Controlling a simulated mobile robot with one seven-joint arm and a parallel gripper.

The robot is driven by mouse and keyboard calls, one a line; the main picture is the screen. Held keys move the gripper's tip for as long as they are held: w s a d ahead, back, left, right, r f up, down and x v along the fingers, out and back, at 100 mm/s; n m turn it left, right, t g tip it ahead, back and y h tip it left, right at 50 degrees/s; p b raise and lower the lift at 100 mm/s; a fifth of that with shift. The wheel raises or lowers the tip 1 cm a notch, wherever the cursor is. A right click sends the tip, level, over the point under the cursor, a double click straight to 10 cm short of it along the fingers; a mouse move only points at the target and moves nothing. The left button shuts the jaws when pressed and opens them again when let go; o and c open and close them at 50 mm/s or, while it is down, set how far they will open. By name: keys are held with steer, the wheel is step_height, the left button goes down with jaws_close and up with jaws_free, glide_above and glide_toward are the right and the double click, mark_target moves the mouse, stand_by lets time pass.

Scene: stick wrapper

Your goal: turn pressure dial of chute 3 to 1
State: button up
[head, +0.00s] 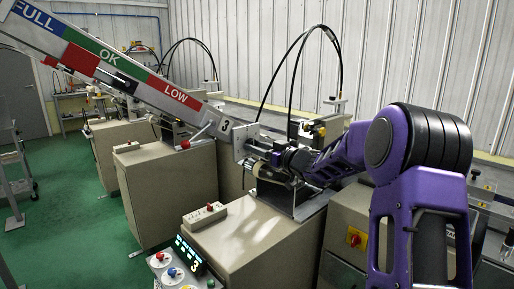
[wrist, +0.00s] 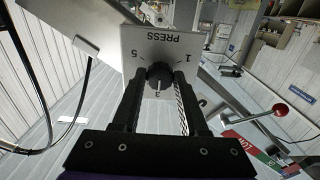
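The pressure dial (wrist: 159,76) is a round black knob on a pale plate (wrist: 135,45) marked PRESS, with 1, 3 and 5 around it. Its pointer appears to face the 3, at the bottom in the wrist view. My gripper (wrist: 160,82) faces the plate, with its two black fingers apart on either side of the knob; I cannot tell if they touch it. In the head view my gripper (head: 262,151) reaches the plate (head: 241,142) beside the chute's number 3 sign (head: 225,127). The knob is hidden there.
The sloped chute (head: 120,80) with FULL, OK and LOW bands runs to the upper left. A red-knobbed lever (head: 186,143) is left of the plate, also in the wrist view (wrist: 281,109). Beige cabinets (head: 260,235) stand below; green floor (head: 70,225) is open at left.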

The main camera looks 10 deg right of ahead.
jaws_close()
steer(key=shift+n, duration=0.3)
steer(key=n+b, duration=0.7)
steer(key=n, duration=1.6)
steer(key=shift+r, duration=0.1)
steer(key=shift+n, duration=0.3)
